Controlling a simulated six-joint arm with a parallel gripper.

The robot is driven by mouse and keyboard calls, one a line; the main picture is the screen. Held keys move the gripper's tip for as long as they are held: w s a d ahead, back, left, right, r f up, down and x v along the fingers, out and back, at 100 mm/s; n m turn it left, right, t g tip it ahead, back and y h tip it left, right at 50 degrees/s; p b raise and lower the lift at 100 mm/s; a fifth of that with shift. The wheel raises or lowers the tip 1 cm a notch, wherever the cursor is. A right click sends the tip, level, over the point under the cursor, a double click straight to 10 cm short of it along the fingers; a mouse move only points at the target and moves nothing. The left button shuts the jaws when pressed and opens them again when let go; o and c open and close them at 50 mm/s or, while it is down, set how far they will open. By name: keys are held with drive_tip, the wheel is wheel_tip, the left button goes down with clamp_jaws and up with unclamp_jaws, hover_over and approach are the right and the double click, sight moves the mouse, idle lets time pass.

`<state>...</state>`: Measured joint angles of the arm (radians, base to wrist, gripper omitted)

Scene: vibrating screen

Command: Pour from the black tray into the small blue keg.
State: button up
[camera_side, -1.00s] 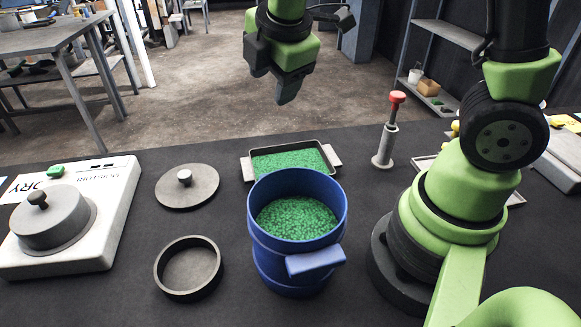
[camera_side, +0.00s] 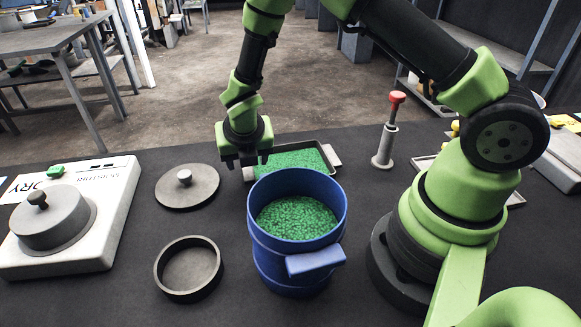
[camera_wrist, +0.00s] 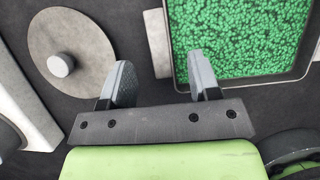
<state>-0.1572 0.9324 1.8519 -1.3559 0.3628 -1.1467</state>
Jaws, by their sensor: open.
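The black tray (camera_side: 331,157) lies on the dark table behind the keg, filled with green granules, with a pale handle tab (camera_side: 334,153) at each end. The blue keg (camera_side: 292,262) stands upright in front of it, open at the top, with green granules inside. My gripper (camera_side: 240,162) is above the table at the tray's left end, beside the left handle. In the wrist view my gripper (camera_wrist: 160,82) is open with nothing between its fingers. The tray (camera_wrist: 181,60) and its pale left handle (camera_wrist: 157,42) lie ahead, to the right. I cannot tell the gripper's exact height.
A round grey lid (camera_side: 187,188) with a knob lies left of the tray. A shallow dark ring (camera_side: 188,268) is left of the keg. A white device (camera_side: 105,235) stands at far left. A red-topped plunger (camera_side: 385,147) stands to the right of the tray.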

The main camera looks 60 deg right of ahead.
sight(248, 169)
drive_tip(key=x, duration=0.4)
drive_tip(key=shift+f, duration=0.1)
clamp_jaws()
